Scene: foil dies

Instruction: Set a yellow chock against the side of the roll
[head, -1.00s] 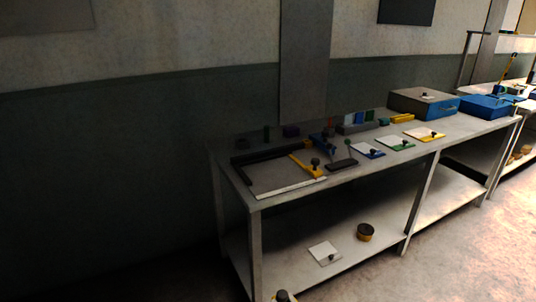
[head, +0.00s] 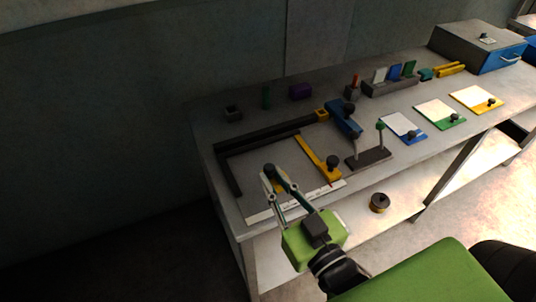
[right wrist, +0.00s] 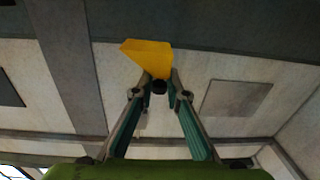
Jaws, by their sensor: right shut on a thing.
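A yellow wedge-shaped chock (right wrist: 148,57) with a black knob is between the fingertips of my right gripper (right wrist: 160,88) in the right wrist view. I cannot clearly make out the roll. A round dark and yellow thing (head: 379,203) lies on the lower shelf, and I cannot tell if it is the roll. My left gripper is not in view.
On the grey table, a black angle frame (head: 228,168), a yellow bar (head: 312,153) and a white rule (head: 262,213) are behind my right gripper. A grey box (head: 466,45) is far right.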

